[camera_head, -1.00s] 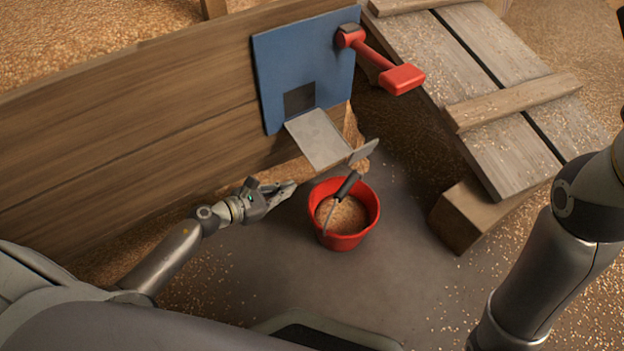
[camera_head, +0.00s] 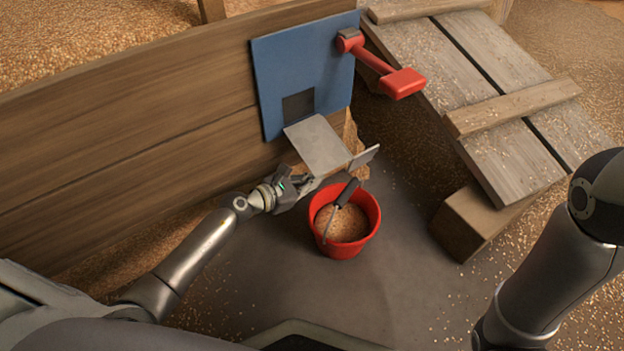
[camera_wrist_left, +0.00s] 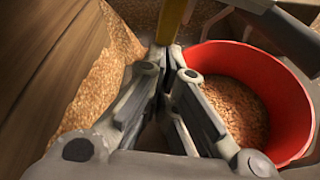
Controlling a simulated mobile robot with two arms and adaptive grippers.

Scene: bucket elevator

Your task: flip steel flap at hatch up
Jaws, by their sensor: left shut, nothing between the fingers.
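The steel flap (camera_head: 318,145) is a grey plate below the dark opening of the blue hatch panel (camera_head: 325,65). It slopes outward and down from the hatch, with a small bent lip (camera_head: 365,157) at its outer right end. My left gripper (camera_head: 309,182) is shut and empty at the flap's lower left edge, low beside it; I cannot tell whether it touches. In the left wrist view the closed fingers (camera_wrist_left: 167,62) point at a narrow yellowish strip I cannot identify. My right gripper is out of view.
A red bucket of grain (camera_head: 370,232) with a dark handle grip stands just right of my left gripper; its rim fills the right of the wrist view (camera_wrist_left: 290,100). A red lever (camera_head: 380,67) is on the panel. A wooden ramp (camera_head: 490,110) stands at right.

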